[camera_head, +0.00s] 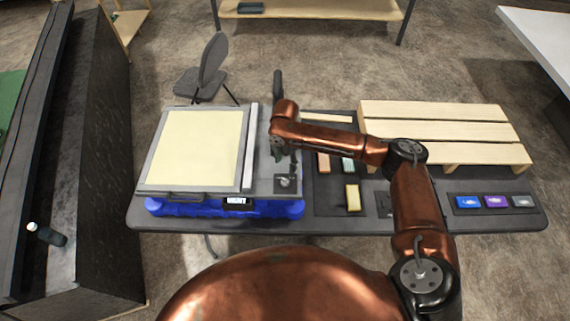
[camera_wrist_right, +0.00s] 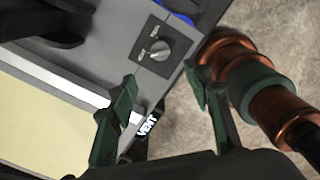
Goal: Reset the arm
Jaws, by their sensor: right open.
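The console (camera_head: 150,180) is a grey flat unit with a pale yellow panel (camera_head: 195,147) and a blue base, at the left of the dark table. A rotary knob (camera_head: 285,182) sits at its front right corner and also shows in the right wrist view (camera_wrist_right: 157,48). A small display reading VENT (camera_head: 237,201) is on its front. My right gripper (camera_head: 281,153) hangs over the console's right side, behind the knob, partly hidden by its own arm. In the right wrist view its green fingers (camera_wrist_right: 160,80) are apart with nothing between them. My left gripper is not in view.
A wooden slatted rack (camera_head: 435,130) stands at the back right. Orange, teal and yellow blocks (camera_head: 352,197) lie on a dark tray beside the console. Blue, purple and grey items (camera_head: 496,201) lie at the right. A dark upright handle (camera_head: 277,84) rises behind the console.

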